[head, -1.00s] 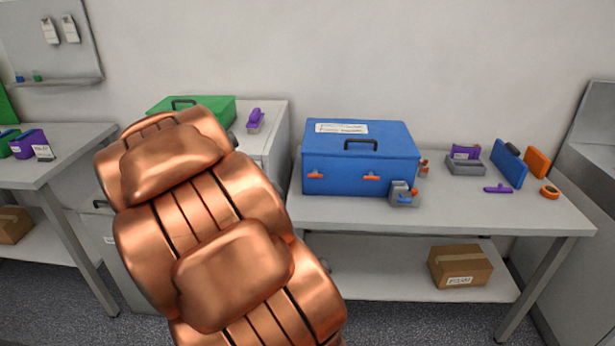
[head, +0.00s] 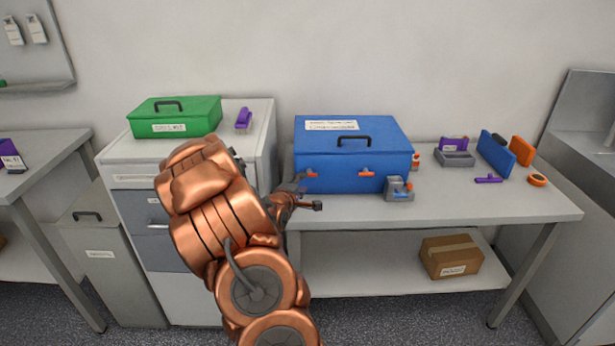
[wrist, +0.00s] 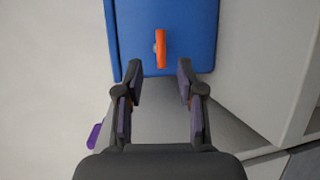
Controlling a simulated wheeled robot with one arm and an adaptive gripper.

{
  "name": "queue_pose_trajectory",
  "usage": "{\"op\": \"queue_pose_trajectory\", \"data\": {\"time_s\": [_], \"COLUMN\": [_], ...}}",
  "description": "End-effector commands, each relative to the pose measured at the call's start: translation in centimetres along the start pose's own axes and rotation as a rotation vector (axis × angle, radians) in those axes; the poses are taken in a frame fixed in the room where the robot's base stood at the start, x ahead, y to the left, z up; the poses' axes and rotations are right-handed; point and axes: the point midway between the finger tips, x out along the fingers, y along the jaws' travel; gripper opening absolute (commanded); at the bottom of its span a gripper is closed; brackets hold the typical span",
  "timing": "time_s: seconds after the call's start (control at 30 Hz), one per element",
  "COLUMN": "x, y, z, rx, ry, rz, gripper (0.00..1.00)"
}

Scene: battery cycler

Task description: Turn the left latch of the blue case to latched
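The blue case (head: 352,178) stands shut on the table, with a black handle on its lid. Its left latch (head: 311,174) and right latch (head: 367,172) are small orange levers on the front, both lying roughly level in the head view. My gripper (head: 311,193) is at the case's front left corner, near the left latch. In the wrist view my gripper (wrist: 160,82) is open and empty. An orange latch (wrist: 161,48) on the blue case (wrist: 190,30) lies ahead, between the lines of the fingers, and is not touched.
A grey fixture (head: 398,190) stands by the case's front right corner. A green case (head: 176,118) and a purple tool (head: 243,118) sit on the cabinet at left. The right half of the table (head: 480,205) has small items and free front space.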

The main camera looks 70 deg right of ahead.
Motion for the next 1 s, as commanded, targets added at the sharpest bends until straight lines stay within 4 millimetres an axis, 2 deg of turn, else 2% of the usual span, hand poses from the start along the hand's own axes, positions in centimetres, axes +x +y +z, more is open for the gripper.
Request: {"op": "queue_pose_trajectory", "data": {"time_s": [0.3,0.5,0.7,1.0], "x": [4.0,5.9,6.8,6.8], "y": [0.1,-0.2,-0.1,-0.1], "z": [0.1,0.1,0.0,0.0], "rx": [0.003,0.001,0.001,0.001], "ry": [-0.001,-0.001,0.001,0.001], "rz": [-0.003,-0.006,-0.003,-0.004], "gripper": [0.38,0.38,0.38,0.37]}}
